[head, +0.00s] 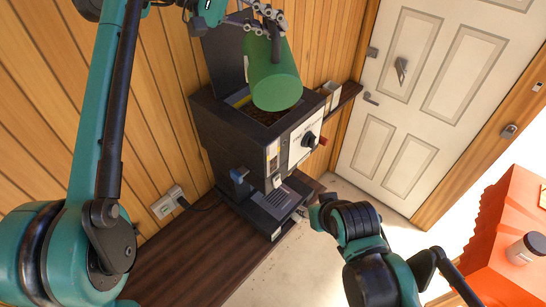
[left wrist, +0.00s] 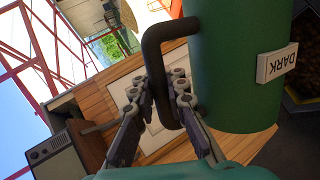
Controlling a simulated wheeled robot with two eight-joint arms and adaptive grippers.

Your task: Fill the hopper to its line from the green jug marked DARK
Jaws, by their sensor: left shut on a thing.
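The green jug (head: 276,88) hangs above the hopper (head: 238,112) of the dark machine. A flat end of the jug faces me, so it looks tilted; its mouth is hidden. My left gripper (head: 268,22) is shut on the jug's dark handle. In the left wrist view, the fingers (left wrist: 166,108) close around the handle (left wrist: 152,62), and the jug (left wrist: 238,70) carries a DARK label (left wrist: 277,62). Brown beans (head: 264,115) show in the hopper below the jug. I cannot make out the fill line or any falling beans.
The machine (head: 232,150) stands on a dark wooden counter (head: 185,262) against a plank wall. Its lid (head: 222,50) stands up behind the hopper. A white door (head: 425,105) is at right. An orange-covered table (head: 500,225) with a cup (head: 524,248) is at far right.

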